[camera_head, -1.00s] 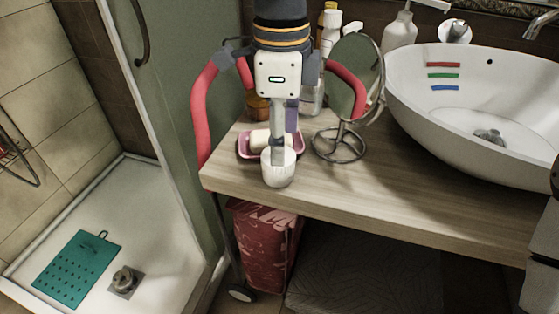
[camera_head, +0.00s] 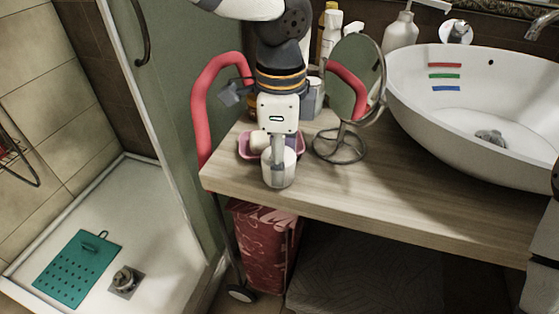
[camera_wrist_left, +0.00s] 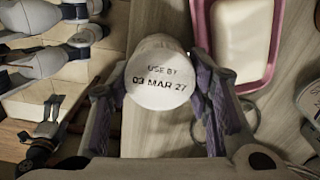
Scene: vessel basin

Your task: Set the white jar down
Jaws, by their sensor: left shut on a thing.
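The white jar (camera_head: 280,178) is near the front edge of the wooden counter, toward its left end. My left gripper (camera_head: 279,150) is shut on the jar from above and behind in the head view. In the left wrist view the jar's round white end (camera_wrist_left: 160,78) faces the camera, printed "USE BY 03 MAR 27". The purple-grey fingers of my left gripper (camera_wrist_left: 160,100) lie on both sides of it. I cannot tell whether the jar's base touches the counter. My right gripper is not in view.
A pink dish (camera_head: 244,151) with white soap (camera_head: 259,141) sits just behind the jar. A round mirror (camera_head: 354,80) on a wire stand is to the right, then a white basin (camera_head: 480,120). The counter (camera_head: 400,190) is bare at front right. Bottles stand behind.

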